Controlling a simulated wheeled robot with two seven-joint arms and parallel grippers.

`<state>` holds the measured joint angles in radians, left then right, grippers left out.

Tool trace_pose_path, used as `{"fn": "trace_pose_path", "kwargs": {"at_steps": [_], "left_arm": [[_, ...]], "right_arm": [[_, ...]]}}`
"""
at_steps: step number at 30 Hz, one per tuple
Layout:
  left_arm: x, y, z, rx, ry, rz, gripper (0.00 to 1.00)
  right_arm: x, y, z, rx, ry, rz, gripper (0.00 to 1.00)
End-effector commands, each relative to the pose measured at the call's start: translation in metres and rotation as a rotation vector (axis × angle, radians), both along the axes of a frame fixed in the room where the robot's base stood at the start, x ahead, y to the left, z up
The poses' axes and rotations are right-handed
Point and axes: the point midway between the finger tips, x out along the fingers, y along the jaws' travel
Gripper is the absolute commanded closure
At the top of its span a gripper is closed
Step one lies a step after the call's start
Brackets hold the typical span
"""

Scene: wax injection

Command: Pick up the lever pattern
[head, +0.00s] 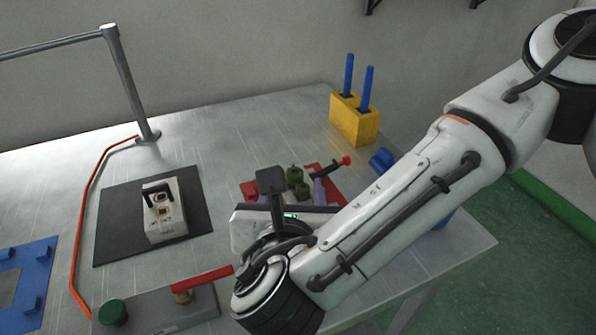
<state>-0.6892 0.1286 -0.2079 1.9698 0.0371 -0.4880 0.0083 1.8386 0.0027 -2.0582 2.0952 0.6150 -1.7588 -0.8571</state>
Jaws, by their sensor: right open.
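A red tray (248,189) lies on the metal table, holding several small green and purple parts. One green part (294,176) stands upright and a purple part (319,192) is beside it. A dark bar with a red ball end (345,161) slants over the tray's right side. I cannot tell for sure which piece is the lever pattern. My right gripper (271,182) is over the tray's near left part, open, with one dark finger pad showing. The gripper body and wrist hide the tray's near side. My left gripper is not in view.
A yellow block (354,125) with blue rods stands at the back right, with a blue part (381,160) near it. A black mat (113,221) bears a white device (163,208). A grey box (145,310) with a red handle (202,278) is in front.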

Motion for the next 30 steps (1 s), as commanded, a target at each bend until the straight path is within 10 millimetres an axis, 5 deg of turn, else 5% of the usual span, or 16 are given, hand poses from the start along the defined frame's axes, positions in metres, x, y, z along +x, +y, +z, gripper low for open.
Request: {"fn": "trace_pose_path", "kwargs": {"at_steps": [16,25,30], "left_arm": [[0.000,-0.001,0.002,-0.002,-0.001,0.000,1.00],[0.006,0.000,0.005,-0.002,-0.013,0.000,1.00],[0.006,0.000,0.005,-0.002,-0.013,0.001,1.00]], "right_arm": [[0.057,0.001,-0.029,0.000,-0.001,-0.001,0.54],[0.063,0.001,-0.032,-0.001,0.000,0.001,0.54],[0.063,0.001,-0.031,0.000,0.000,0.001,0.79]]}}
